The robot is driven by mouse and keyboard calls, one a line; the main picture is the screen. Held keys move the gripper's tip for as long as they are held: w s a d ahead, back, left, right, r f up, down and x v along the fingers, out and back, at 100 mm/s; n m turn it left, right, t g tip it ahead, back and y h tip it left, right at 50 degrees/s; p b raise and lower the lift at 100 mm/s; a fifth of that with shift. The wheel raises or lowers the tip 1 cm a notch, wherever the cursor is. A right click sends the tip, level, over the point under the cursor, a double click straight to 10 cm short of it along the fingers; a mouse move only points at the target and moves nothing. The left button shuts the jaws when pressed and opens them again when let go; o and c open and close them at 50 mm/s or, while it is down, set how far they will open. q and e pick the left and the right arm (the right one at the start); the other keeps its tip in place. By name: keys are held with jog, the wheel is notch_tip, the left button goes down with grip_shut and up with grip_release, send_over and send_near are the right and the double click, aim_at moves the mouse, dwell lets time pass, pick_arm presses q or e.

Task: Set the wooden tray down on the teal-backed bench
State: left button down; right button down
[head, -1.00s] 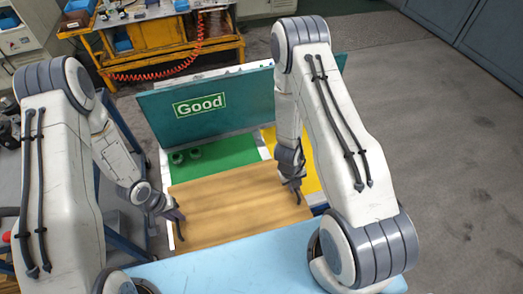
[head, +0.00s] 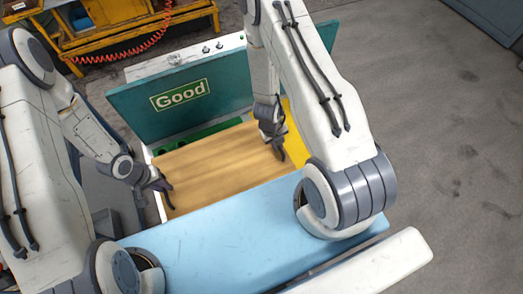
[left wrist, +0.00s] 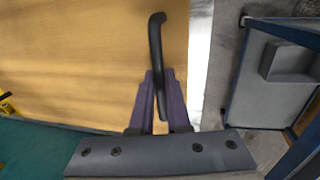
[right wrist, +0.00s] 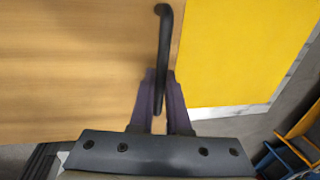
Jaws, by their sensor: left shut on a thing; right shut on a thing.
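The wooden tray (head: 222,162) is a flat light-brown board with dark handles at its two ends. It lies over the bench in front of the teal back panel (head: 135,106) marked "Good". My left gripper (head: 163,187) is shut on the tray's left handle, and the black handle (left wrist: 156,50) shows between its fingers in the left wrist view. My right gripper (head: 278,150) is shut on the right handle (right wrist: 162,50). The tray looks about level. Whether its underside touches the bench is hidden.
A strip of green surface (head: 197,133) shows behind the tray, and a yellow surface (right wrist: 235,55) lies beside its right end. A light-blue surface (head: 230,230) is in front. An orange cart (head: 115,32) stands at the back left; grey floor is clear at right.

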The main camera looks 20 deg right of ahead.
aim_at(170, 193)
pick_arm(q)
jog(key=shift+f, duration=0.1)
pick_arm(e)
jog(key=shift+f, duration=0.1)
